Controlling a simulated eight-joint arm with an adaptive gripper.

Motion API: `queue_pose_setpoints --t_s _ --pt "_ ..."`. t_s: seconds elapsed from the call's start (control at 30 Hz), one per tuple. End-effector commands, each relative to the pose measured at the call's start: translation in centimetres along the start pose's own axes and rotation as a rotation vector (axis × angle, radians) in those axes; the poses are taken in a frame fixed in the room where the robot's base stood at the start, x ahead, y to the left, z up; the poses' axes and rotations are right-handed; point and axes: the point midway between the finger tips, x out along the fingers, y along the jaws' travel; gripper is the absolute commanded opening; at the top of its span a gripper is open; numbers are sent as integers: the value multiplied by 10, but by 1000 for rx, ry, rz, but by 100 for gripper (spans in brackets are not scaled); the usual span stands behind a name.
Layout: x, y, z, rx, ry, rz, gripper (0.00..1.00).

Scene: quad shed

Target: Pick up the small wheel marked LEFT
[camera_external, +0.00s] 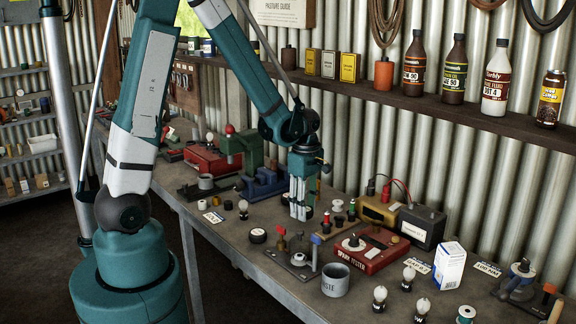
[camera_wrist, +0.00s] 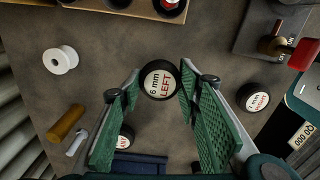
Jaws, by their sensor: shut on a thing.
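The small black wheel (camera_wrist: 160,80), its white face marked "6 mm LEFT", sits between the fingertips of my gripper (camera_wrist: 160,92) in the wrist view. The green-padded fingers are shut on its sides. In the external view my gripper (camera_external: 299,206) points down, low over the bench; the held wheel is mostly hidden there. A second black wheel (camera_wrist: 126,137) with a white, red-lettered face lies beside my left finger and is partly covered by it. Another wheel (camera_wrist: 257,99), apparently marked RIGHT, lies to the right of my fingers.
A white spool (camera_wrist: 60,60) and an orange-brown cylinder (camera_wrist: 68,121) lie at left in the wrist view. A red-knobbed fixture (camera_wrist: 300,52) stands at right. In the external view, a red spark tester (camera_external: 372,252), a grey cup (camera_external: 335,280) and a blue vise (camera_external: 264,183) surround my gripper.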

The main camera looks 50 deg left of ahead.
Motion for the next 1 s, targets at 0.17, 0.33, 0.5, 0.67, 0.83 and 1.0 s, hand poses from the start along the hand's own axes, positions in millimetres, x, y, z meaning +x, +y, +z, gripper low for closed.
queue_pose_setpoints --t_s 0.17,0.33,0.5,0.67,0.83,1.0 --pt "-22 0 0 0 0 0 21" --pt "-43 0 0 0 0 0 21" --pt "-59 0 0 0 0 0 21" --pt "-68 0 0 0 0 0 21" --pt "-71 0 0 0 0 0 21" --pt "-71 0 0 0 0 0 21"
